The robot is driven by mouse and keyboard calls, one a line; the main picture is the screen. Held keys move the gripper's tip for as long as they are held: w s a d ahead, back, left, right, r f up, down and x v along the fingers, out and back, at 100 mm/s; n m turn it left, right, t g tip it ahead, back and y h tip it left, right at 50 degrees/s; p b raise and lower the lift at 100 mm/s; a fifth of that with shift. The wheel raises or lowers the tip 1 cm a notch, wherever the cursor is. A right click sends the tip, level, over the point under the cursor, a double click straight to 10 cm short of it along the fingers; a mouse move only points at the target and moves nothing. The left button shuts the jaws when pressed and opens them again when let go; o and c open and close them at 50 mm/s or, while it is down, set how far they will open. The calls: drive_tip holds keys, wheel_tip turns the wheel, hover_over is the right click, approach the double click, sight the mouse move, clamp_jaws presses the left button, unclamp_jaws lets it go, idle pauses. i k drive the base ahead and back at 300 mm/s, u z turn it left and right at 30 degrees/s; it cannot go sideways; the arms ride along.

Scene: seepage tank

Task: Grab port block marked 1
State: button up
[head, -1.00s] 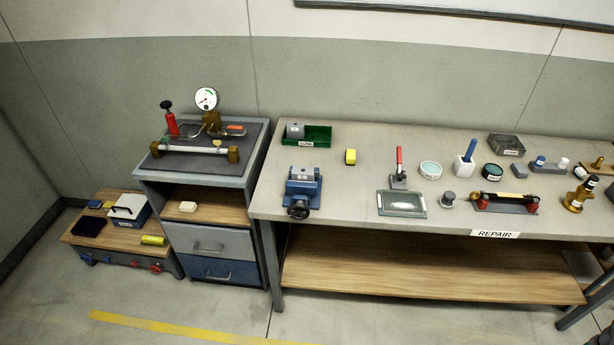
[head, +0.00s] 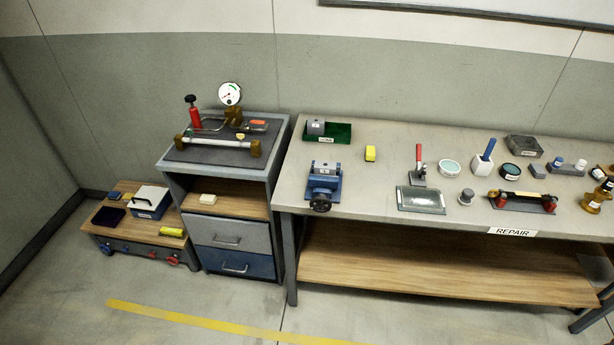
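Two small grey blocks with pale labels are in the head view. One grey block (head: 316,127) sits in the left part of the green tray (head: 342,133) at the back left of the repair bench. The other grey block (head: 326,168) is at the blue vise (head: 322,187) near the bench's front left; I cannot tell how firmly the jaws hold it. The labels are too small to read, so I cannot tell which block is marked 1. My gripper is not in view.
A gauge rig (head: 229,94) stands on the drawer cabinet (head: 228,233). A low wooden stand (head: 128,232) is at left. The front floor is clear.

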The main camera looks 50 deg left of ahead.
sight(322, 168)
drive_tip(key=k, duration=1.6)
drive_tip(key=u, duration=1.95)
drive_tip(key=i, duration=0.95)
drive_tip(key=u, duration=0.1)
